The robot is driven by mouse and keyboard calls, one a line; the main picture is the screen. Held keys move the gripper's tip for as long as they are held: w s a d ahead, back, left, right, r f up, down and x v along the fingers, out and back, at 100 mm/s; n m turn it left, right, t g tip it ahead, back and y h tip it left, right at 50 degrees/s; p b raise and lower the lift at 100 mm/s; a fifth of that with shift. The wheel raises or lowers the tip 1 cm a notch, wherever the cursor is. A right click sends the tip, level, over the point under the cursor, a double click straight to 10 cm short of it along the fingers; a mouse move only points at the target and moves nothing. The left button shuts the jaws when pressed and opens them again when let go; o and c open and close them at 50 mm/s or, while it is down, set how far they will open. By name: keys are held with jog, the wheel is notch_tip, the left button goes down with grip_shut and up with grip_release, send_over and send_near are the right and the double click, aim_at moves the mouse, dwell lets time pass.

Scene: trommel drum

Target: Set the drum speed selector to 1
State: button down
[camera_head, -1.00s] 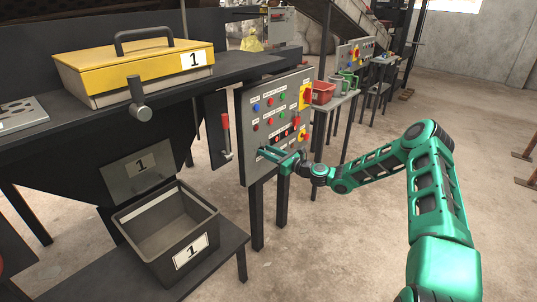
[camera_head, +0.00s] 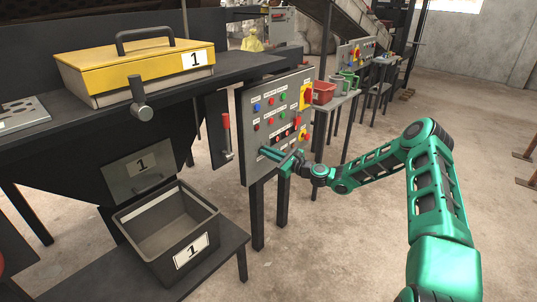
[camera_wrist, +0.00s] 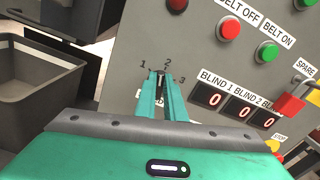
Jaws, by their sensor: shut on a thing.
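The drum speed selector (camera_wrist: 161,84) is a small dark knob low on the grey control panel, with the marks 1, 2 and 3 in an arc around it. In the wrist view my gripper (camera_wrist: 161,80) is shut on the selector, one teal finger on each side. The fingers line up roughly toward the 2 mark. The fingers hide most of the knob and the label below it, so its exact pointer direction is hard to see. In the head view my gripper (camera_head: 270,153) reaches the lower part of the control panel (camera_head: 246,120).
Red and green belt buttons (camera_wrist: 229,28), a display of red zeros (camera_wrist: 238,106) and a red padlock (camera_wrist: 289,106) sit right of the selector. A red-handled lever (camera_head: 226,135) is left of the panel. A grey bin (camera_head: 130,217) stands lower left.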

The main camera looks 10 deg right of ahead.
jog(key=shift+s+f+n, duration=0.1)
jog(key=shift+f+n, duration=0.05)
jog(key=shift+n, duration=2)
jog(key=shift+f+n, duration=0.1)
jog(key=shift+n, duration=2.35)
jog(key=shift+f, duration=0.1)
jog(key=c, duration=2)
grip_release()
jog(key=shift+o, duration=0.8)
jog(key=shift+a, duration=0.15)
jog(key=v, duration=1)
jog(key=shift+s+d, duration=0.25)
jog(key=shift+s, duration=0.05)
